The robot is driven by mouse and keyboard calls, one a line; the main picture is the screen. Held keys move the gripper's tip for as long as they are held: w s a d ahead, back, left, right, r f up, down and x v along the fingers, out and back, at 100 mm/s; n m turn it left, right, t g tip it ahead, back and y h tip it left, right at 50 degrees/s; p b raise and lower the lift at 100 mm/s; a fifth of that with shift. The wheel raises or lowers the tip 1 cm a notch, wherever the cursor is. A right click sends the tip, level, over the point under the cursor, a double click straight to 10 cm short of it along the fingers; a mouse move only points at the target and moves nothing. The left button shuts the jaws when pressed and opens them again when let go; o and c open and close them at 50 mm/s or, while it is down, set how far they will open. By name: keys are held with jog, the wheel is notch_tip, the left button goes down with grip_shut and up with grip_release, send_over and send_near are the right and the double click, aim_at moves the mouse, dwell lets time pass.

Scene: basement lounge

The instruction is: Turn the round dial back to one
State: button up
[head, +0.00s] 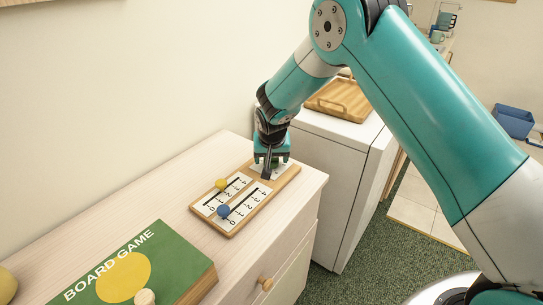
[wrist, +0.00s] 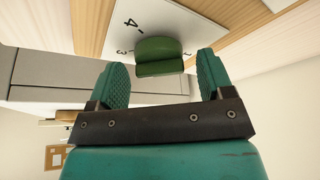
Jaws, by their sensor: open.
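The round dial (wrist: 160,48) is a green knob with a raised bar, on a white plate (wrist: 112,40) marked with numbers; a 4 and a 3 are readable beside it. My gripper (wrist: 162,72) is open, its two green fingers on either side of the dial in the wrist view, with gaps to both. I cannot tell how far the fingertips are from the dial in depth. In the head view my gripper (head: 267,172) points down over the far end of the wooden board (head: 233,231) and hides the dial. The dial's pointer and setting are not clear.
On the board are two slider tracks, with a yellow knob (head: 221,184) and a blue knob (head: 223,210). A board game box (head: 85,285) lies nearer on the pale cabinet (head: 178,213). A white appliance (head: 335,150) bearing a wooden tray (head: 340,98) stands beyond the cabinet.

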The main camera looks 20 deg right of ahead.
jog(key=c, duration=0.9)
